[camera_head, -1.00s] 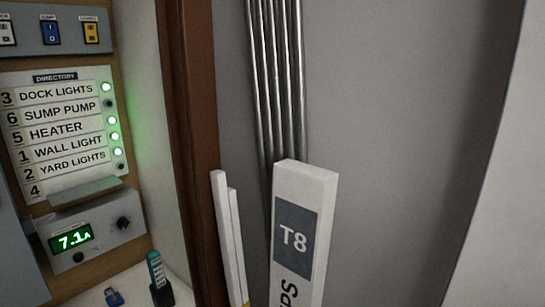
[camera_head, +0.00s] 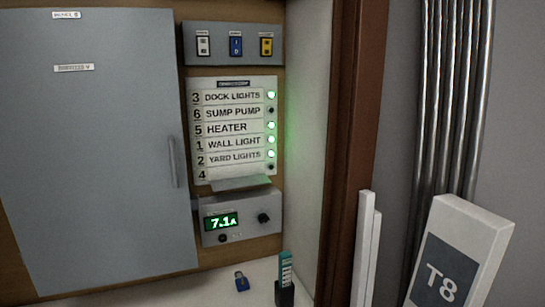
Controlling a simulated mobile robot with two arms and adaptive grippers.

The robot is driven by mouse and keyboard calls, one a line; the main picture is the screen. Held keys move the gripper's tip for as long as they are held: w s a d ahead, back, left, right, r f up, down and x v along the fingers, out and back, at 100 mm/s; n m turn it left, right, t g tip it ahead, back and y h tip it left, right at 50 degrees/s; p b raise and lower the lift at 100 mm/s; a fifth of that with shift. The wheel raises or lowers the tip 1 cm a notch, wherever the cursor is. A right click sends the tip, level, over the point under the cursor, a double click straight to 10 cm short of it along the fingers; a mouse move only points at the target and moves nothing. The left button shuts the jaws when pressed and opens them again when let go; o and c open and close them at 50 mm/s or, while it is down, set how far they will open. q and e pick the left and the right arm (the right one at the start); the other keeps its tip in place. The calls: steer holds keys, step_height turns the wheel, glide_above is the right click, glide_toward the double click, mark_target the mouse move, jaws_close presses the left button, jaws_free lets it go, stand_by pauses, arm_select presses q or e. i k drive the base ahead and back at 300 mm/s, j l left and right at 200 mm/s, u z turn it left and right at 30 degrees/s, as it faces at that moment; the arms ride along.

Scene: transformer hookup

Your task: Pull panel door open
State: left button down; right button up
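The panel door (camera_head: 95,150) is a large flat grey door at the left of the head view. It appears shut, with two small labels near its top. Its vertical handle (camera_head: 174,161) is a grey bar on the door's right edge. Neither of my grippers shows in the view, so nothing is seen touching the door or the handle.
Right of the door are a switch strip (camera_head: 235,45), a directory board (camera_head: 234,132) and a meter box (camera_head: 240,217) reading 7.1A. A blue padlock-like item (camera_head: 242,281) and a teal item in a dark holder (camera_head: 286,279) are below. A brown post (camera_head: 352,120) and white T8 box (camera_head: 455,255) stand right.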

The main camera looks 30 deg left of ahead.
mark_target(94, 186)
steer(key=u, duration=1.95)
